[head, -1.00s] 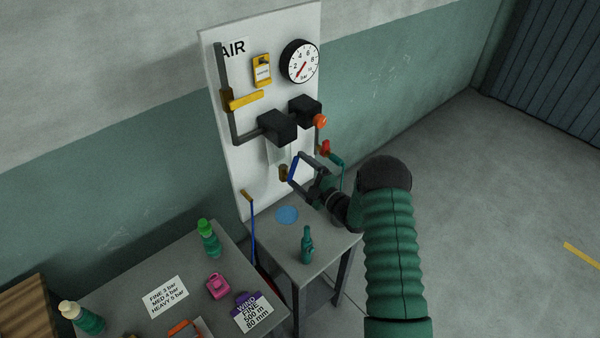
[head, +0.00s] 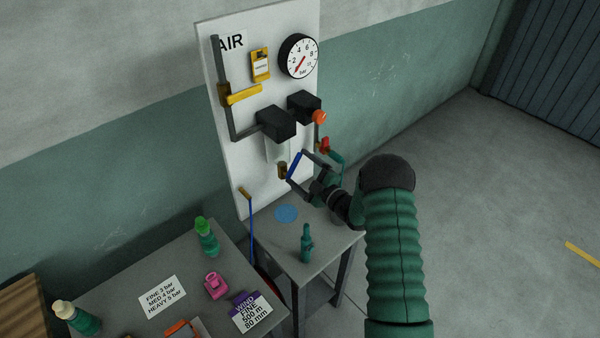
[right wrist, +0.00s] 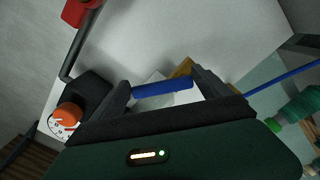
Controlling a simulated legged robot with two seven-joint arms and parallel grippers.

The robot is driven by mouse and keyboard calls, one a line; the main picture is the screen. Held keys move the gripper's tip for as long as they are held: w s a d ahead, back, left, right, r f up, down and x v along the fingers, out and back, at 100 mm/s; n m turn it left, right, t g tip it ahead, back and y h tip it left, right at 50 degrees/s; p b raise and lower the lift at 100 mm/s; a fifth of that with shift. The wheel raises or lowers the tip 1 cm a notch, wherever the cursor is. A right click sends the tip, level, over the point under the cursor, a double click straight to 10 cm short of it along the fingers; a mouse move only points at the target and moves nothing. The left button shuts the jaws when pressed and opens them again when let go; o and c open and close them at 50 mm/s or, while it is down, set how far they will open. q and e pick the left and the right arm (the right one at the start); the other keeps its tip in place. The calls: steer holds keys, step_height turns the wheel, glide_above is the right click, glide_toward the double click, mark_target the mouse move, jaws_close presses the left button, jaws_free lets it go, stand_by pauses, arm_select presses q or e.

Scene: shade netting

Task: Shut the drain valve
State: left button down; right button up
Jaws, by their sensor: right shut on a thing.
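The drain valve is a small brass body (head: 282,171) low on the white panel, below the black filter block. Its blue lever (head: 294,166) stands steeply, its top tilted to the right. My right gripper (head: 296,167) has its two fingers at the lever's two ends and is shut on it. In the right wrist view the blue lever (right wrist: 163,87) spans between the dark fingers, with part of the brass body (right wrist: 184,68) behind it. My left gripper is not in view.
The white panel (head: 228,150) carries a yellow-handled valve (head: 243,94), a gauge (head: 299,57), an orange knob (head: 319,117) and a red-handled valve (head: 325,144). Below, a side table (head: 280,240) bears a green bottle (head: 307,244) and a blue disc (head: 286,213).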

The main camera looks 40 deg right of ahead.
steer(key=shift+d+f+m+b, duration=0.1)
steer(key=shift+f+m+b, duration=0.6)
steer(key=shift+m, duration=1.05)
steer(key=shift+d+f+m+b, duration=0.1)
steer(key=shift+f+m+b, duration=0.6)
steer(key=shift+m, duration=1)
steer(key=shift+f+m+b, duration=0.45)
steer(key=shift+m+b, duration=0.5)
steer(key=shift+m, duration=1.1)
steer(key=o, duration=1.8)
steer(key=shift+o, duration=0.4)
steer(key=shift+s+d+r, duration=0.1)
steer(key=shift+r, duration=0.05)
